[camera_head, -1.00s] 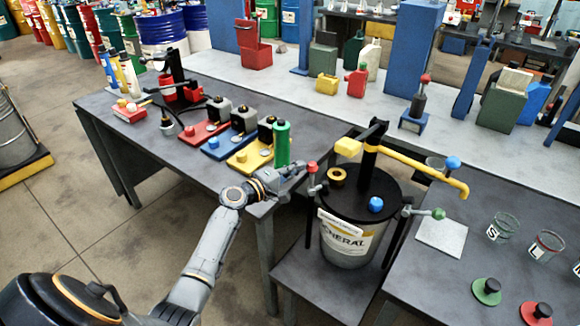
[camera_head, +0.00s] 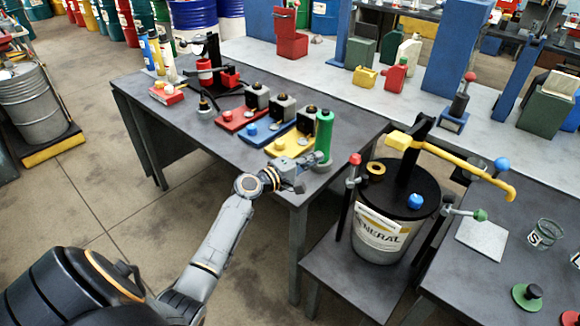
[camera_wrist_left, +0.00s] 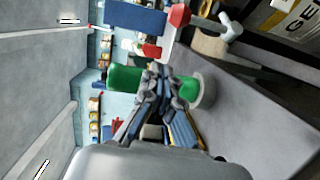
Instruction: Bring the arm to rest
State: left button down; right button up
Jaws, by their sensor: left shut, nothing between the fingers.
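My left arm reaches in from the lower left in the head view. Its gripper (camera_head: 316,160) is shut and empty, over the front right corner of the dark table, in front of the foot of a green cylinder (camera_head: 324,132). In the left wrist view the shut fingers (camera_wrist_left: 160,82) overlap the green cylinder (camera_wrist_left: 126,78), which shows behind them. I cannot tell whether they touch it. My right gripper is out of view.
A metal drum (camera_head: 382,240) with a black lid, yellow spout and several coloured knobs stands right of the gripper. Red, blue and yellow stands (camera_head: 293,145) sit left of the cylinder. Open floor (camera_head: 110,215) lies left of the arm.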

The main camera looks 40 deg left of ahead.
pick_arm(q)
jog(key=s+r+b, duration=0.1)
jog(key=s, duration=0.5)
jog(key=s+d+f+m+g+h, duration=0.1)
jog(key=s+d+f+m+g, duration=0.7)
jog(key=s+d+f, duration=0.4)
jog(key=s+d+f+m+g+y, duration=0.2)
jog(key=s+m+g+y, duration=0.15)
jog(key=s, duration=0.55)
jog(key=s+d+f+m+g+y, duration=0.15)
jog(key=s+m, duration=0.35)
jog(key=s, duration=0.5)
notch_tip(320, 180, down, 25)
jog(key=s+g, duration=0.1)
jog(key=s+a+f+g, duration=0.1)
jog(key=s+a+f, duration=0.2)
jog(key=s+f, duration=1.3)
jog(key=shift+s+f+g+y, duration=0.3)
jog(key=shift+s+f+y, duration=0.1)
jog(key=shift+s, duration=0.4)
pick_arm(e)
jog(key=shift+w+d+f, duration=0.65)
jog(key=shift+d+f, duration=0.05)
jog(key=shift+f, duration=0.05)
